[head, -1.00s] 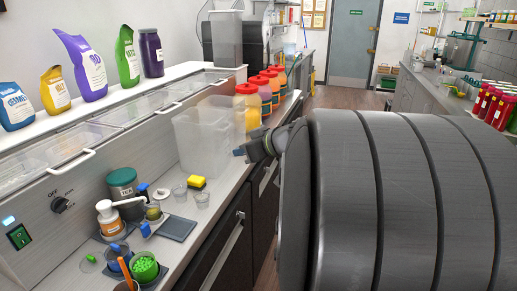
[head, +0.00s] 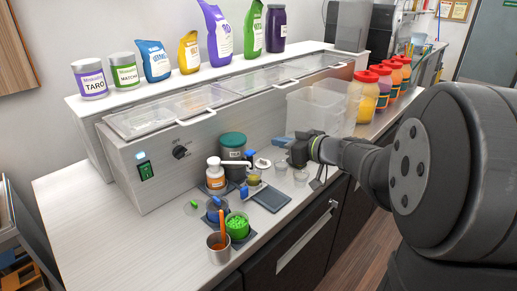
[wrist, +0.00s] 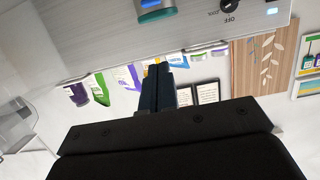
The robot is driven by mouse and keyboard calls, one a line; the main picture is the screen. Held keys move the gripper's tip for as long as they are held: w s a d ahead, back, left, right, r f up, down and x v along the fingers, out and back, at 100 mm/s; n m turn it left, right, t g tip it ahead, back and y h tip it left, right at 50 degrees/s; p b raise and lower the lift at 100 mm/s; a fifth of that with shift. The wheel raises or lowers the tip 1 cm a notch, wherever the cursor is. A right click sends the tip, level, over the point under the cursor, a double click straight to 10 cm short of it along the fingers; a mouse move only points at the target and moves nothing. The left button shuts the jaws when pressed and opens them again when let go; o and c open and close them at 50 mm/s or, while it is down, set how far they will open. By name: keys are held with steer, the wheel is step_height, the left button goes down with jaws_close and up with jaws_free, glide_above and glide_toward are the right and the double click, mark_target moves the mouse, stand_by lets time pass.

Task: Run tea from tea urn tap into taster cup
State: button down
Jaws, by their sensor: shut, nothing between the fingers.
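A grey canister with a teal lid (head: 233,146), which looks like the tea urn, stands on the counter against the cabinet front. A small blue piece (head: 249,156), perhaps its tap, shows at its right side. Small clear cups (head: 281,167) stand to its right, another slightly nearer (head: 300,177); I cannot tell which is the taster cup. In the wrist view the shut fingers (wrist: 157,80) show, with the canister's teal lid (wrist: 156,14) at the top edge.
A clear bin (head: 312,112) stands behind my gripper. The counter's left end is clear.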

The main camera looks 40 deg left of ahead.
glide_above(250, 155)
steer(key=w+d, duration=0.1)
step_height(250, 155, down, 2)
steer(key=f, duration=0.1)
steer(key=shift+w+d+f, duration=0.1)
steer(key=shift+f, duration=0.75)
steer(key=shift+w+d+f, duration=0.1)
steer(key=shift+f, duration=0.75)
